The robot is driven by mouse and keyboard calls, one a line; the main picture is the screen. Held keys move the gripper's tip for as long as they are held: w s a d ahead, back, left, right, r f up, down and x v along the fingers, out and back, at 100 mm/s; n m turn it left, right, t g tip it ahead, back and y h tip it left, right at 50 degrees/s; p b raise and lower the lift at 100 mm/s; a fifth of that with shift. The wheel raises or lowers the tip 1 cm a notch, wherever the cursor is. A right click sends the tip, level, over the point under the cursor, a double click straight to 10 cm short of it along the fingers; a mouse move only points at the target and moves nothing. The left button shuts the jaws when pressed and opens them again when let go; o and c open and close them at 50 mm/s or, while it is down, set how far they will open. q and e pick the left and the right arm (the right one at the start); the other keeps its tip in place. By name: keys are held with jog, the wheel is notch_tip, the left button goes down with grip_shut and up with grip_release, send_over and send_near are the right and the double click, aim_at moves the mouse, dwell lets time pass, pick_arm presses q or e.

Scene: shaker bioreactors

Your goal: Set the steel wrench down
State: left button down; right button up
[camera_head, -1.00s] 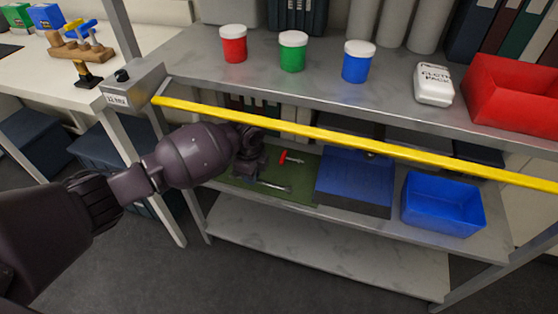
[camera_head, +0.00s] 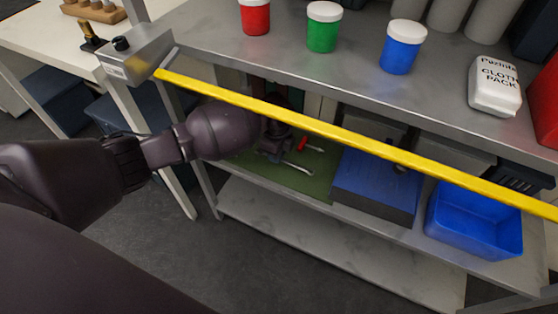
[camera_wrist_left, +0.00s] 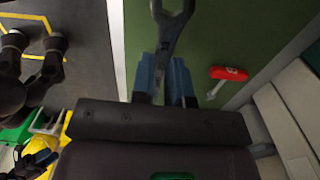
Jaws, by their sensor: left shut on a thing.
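The steel wrench (camera_wrist_left: 172,30) is held between the blue fingertips of my left gripper (camera_wrist_left: 163,80), which is shut on it. Its open-jawed head points away from the gripper, over the green mat (camera_wrist_left: 205,35). In the head view the left gripper (camera_head: 274,152) reaches under the yellow bar to the middle shelf, and the silver wrench (camera_head: 298,167) shows beside it over the green mat (camera_head: 312,186). I cannot tell whether the wrench touches the mat. The wrench's rear part is hidden by the gripper. My right gripper is not in view.
A red-handled tool (camera_wrist_left: 228,73) lies on the mat near the gripper. A yellow bar (camera_head: 350,140) crosses the shelf front. Red, green and blue tubs stand on the upper shelf.

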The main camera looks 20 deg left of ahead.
aim_at(277, 167)
pick_arm(q)
jog(key=shift+f, duration=0.45)
notch_tip(277, 167, down, 3)
jog(key=shift+s+r+b, duration=0.1)
jog(key=shift+s+b, duration=0.05)
jog(key=shift+b, duration=0.45)
jog(key=shift+f, duration=0.6)
jog(key=shift+w+r, duration=0.2)
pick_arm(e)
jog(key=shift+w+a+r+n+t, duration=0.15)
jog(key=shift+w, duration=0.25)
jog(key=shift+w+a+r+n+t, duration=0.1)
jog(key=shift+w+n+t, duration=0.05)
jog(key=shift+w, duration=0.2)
pick_arm(q)
jog(key=shift+f, duration=0.2)
jog(key=c, duration=1.1)
grip_release()
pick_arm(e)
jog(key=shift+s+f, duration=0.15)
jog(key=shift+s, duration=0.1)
pick_arm(q)
jog(key=shift+r, duration=0.15)
